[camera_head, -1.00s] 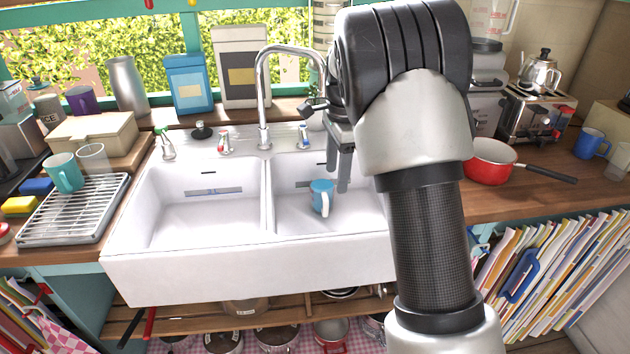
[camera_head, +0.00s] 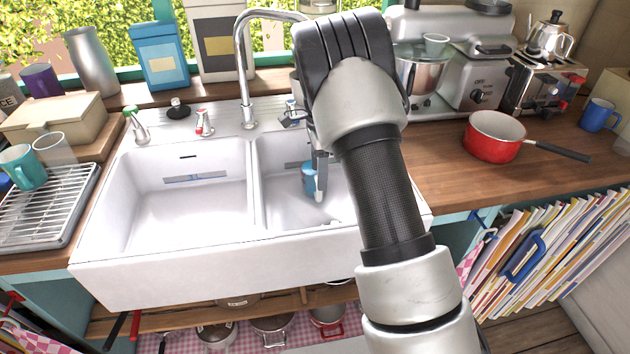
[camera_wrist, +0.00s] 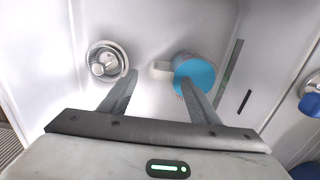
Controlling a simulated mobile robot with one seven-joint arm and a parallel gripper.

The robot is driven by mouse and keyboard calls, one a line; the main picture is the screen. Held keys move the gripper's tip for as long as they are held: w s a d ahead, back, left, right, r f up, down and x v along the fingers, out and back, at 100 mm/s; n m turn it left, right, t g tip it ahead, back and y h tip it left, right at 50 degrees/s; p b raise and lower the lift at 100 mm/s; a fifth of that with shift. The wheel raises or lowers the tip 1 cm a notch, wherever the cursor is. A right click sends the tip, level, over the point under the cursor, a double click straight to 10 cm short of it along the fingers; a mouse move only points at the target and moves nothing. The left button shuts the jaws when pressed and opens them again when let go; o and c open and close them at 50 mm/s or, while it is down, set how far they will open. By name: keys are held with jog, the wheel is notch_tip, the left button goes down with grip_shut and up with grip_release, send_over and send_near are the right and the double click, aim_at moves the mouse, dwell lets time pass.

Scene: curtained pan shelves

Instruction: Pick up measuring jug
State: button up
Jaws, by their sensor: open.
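The measuring jug (camera_head: 308,182) looks blue with a whitish handle and stands in the right basin of the white sink (camera_head: 190,275). My gripper (camera_head: 320,166) is over that basin and partly hides the jug. In the wrist view the jug (camera_wrist: 197,73) is seen from above, its pale handle pointing left. My gripper (camera_wrist: 158,77) is open there. The handle shows between the fingertips, and the right finger overlaps the blue body. I cannot tell whether they touch.
A drain (camera_wrist: 107,62) lies left of the jug in the wrist view. The tap (camera_head: 245,70) rises behind the basins. The basin walls surround the gripper closely. A red saucepan (camera_head: 493,138) stands on the wooden counter to the right.

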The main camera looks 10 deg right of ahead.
jog(key=f, duration=0.7)
jog(key=shift+a+f, duration=0.2)
jog(key=shift+f, duration=0.15)
jog(key=shift+r, duration=0.1)
grip_shut()
